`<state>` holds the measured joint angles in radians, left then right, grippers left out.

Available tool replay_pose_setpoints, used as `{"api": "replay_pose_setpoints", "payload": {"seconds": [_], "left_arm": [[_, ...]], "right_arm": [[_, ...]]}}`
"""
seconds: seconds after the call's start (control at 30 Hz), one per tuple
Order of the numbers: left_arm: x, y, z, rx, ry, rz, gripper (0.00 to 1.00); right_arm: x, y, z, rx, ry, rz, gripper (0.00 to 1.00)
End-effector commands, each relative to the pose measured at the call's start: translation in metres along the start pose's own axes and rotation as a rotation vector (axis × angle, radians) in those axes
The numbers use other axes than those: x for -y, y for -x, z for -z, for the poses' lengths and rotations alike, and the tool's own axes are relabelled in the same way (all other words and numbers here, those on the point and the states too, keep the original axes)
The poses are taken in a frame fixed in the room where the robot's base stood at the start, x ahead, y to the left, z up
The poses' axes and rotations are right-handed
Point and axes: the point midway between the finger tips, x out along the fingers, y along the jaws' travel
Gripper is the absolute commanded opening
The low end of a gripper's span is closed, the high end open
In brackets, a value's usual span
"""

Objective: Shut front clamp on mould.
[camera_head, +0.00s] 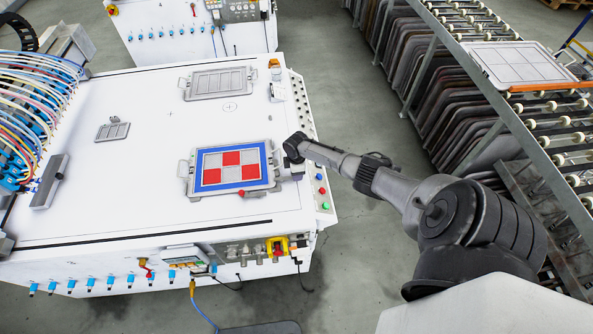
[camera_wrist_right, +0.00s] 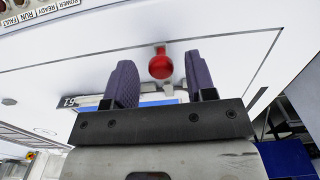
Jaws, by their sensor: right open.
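The mould (camera_head: 229,187) lies on the white machine top in the head view, a grey frame around a blue border with red and pale squares. Part of its blue surface (camera_wrist_right: 158,103) shows low between the fingers in the right wrist view. A red ball knob (camera_wrist_right: 160,66) on a short stem, seemingly the clamp's handle, shows between and beyond my right gripper's (camera_wrist_right: 162,78) two dark fingers. The fingers are apart, and no contact with the knob is clear. In the head view my right gripper hangs near the mould's right end, mostly hidden by my wrist. My left gripper is out of view.
An empty grey frame (camera_head: 221,83) lies behind the mould, and a small grey plate (camera_head: 113,131) lies to its left. Buttons (camera_head: 322,190) line the table's right edge. Hoses (camera_head: 35,95) crowd the left. A roller rack (camera_head: 500,70) stands at right.

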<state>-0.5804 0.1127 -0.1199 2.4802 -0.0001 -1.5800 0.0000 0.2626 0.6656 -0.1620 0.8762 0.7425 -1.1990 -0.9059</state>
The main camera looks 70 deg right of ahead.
Motion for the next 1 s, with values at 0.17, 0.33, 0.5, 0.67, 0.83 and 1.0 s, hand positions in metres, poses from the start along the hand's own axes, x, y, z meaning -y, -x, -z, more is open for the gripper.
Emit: {"api": "replay_pose_setpoints", "payload": {"seconds": [0.17,0.33,0.5,0.67,0.83,1.0], "left_arm": [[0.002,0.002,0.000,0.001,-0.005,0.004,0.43],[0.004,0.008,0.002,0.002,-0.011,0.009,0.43],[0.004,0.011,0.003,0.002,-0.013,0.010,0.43],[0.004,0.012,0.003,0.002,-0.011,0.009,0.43],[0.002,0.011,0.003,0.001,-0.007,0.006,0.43],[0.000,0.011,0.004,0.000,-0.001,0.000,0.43]], "right_arm": [[-0.001,0.007,0.000,-0.001,0.001,-0.001,0.51],[-0.001,0.033,-0.001,0.000,0.003,-0.003,0.51],[-0.001,0.067,-0.001,0.000,0.002,-0.003,0.51],[-0.001,0.096,0.000,0.000,0.002,-0.003,0.51],[-0.001,0.120,0.000,0.000,0.002,-0.002,0.51],[0.000,0.133,0.000,0.000,0.001,-0.001,0.51]]}}
